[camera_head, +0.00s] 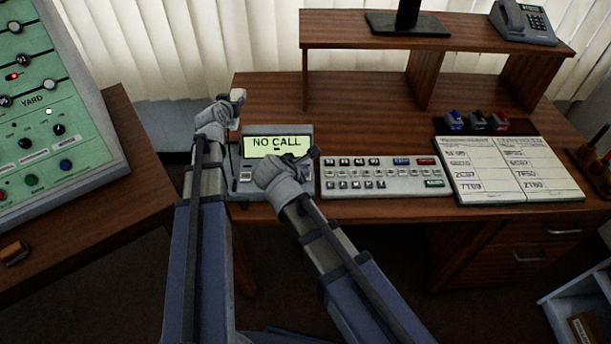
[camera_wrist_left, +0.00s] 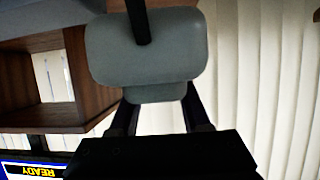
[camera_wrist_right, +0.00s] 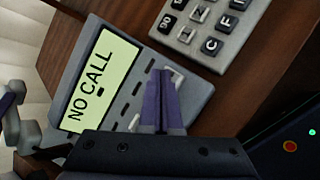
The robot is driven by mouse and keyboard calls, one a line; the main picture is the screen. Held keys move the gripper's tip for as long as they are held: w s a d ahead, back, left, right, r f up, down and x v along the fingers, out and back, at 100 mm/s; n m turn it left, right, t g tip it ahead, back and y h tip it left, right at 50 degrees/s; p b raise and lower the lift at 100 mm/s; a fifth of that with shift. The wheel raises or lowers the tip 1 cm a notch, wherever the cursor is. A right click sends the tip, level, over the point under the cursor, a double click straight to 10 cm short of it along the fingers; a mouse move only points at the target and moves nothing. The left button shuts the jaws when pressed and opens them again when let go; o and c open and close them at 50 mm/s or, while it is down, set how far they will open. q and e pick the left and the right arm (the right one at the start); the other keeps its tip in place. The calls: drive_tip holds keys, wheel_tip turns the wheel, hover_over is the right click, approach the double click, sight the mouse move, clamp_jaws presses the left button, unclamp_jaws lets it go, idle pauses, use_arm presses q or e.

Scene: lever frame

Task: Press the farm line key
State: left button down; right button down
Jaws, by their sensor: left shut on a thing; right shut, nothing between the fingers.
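The grey desk phone (camera_head: 247,187) stands at the left of the desk, its lit display (camera_head: 277,142) reading "NO CALL". In the right wrist view the display (camera_wrist_right: 92,88) has small dark marks beside it and pale keys (camera_wrist_right: 135,121) near my fingers. My right gripper (camera_wrist_right: 160,78) is shut and empty over the key area, hiding part of it. I cannot tell whether it touches a key, or which key is the farm line. My left gripper (camera_head: 229,104) is shut on the grey handset (camera_wrist_left: 148,48), held up beyond the phone's left side.
A keyboard (camera_head: 385,178) lies right of the phone, then a paper board (camera_head: 510,170) and several stamps (camera_head: 477,121). A raised shelf (camera_head: 430,35) carries another phone (camera_head: 523,22). A green yard panel (camera_head: 50,120) stands at the left. Bare desk lies behind the keyboard.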

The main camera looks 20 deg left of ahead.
use_arm(q)
drive_tip(key=shift+f+b, duration=0.3)
drive_tip(key=shift+b, duration=0.05)
use_arm(e)
drive_tip(key=shift+f, duration=0.35)
use_arm(q)
drive_tip(key=shift+r, duration=0.1)
use_arm(e)
drive_tip(key=shift+r, duration=0.15)
idle(0.3)
use_arm(q)
drive_tip(key=shift+r+p, duration=0.7)
drive_tip(key=shift+p, duration=0.1)
use_arm(e)
drive_tip(key=shift+r, duration=0.7)
